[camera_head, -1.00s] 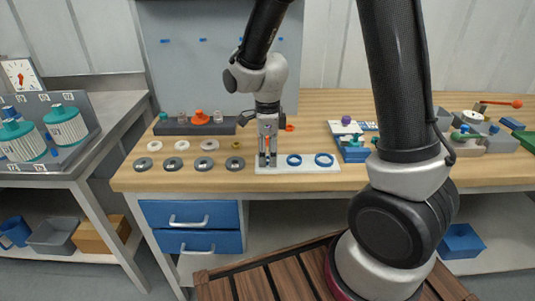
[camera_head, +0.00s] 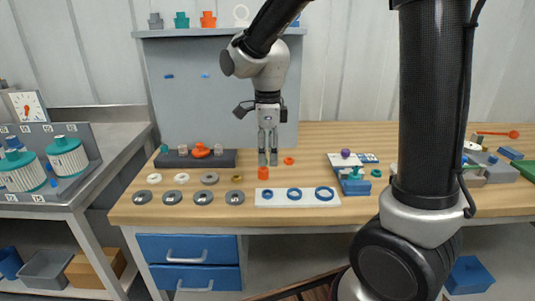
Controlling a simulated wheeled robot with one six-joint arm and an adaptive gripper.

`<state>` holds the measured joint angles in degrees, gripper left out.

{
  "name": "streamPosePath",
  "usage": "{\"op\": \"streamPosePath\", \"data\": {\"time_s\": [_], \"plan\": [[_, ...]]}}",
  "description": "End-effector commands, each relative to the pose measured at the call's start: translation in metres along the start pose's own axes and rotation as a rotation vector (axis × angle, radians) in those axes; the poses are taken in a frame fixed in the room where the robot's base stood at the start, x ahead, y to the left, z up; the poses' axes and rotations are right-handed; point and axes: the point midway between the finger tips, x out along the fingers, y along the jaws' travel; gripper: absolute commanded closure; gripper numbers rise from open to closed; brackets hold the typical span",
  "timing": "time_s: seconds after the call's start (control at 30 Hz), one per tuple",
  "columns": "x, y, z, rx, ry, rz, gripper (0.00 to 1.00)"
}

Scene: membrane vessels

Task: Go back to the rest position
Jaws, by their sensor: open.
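My gripper (camera_head: 268,161) points straight down over the wooden bench (camera_head: 420,200), behind the white plate. Its fingers are open, with nothing seen between them. My gripper is apart from all three. A small orange cylinder (camera_head: 263,173) stands just in front of my fingertips in the picture; I cannot tell the gap.
Grey rings (camera_head: 172,199) and white rings (camera_head: 154,179) lie left of the plate. A dark rack (camera_head: 226,158) stands behind them. A blue fixture (camera_head: 354,184) sits to the right. A shelf (camera_head: 180,33) with fittings is above.

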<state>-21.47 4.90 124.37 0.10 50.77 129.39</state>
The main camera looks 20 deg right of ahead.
Motion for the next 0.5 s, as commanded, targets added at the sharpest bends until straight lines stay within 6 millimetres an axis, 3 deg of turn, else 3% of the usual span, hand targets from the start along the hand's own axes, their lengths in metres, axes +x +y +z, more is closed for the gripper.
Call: {"op": "streamPosePath", "data": {"time_s": [0.33,0.5], "plan": [[0.0003,0.0,0.0,-0.049,0.0,0.0,0.47],[0.0021,0.0036,-0.003,-0.4,0.007,0.014,0.47]]}}
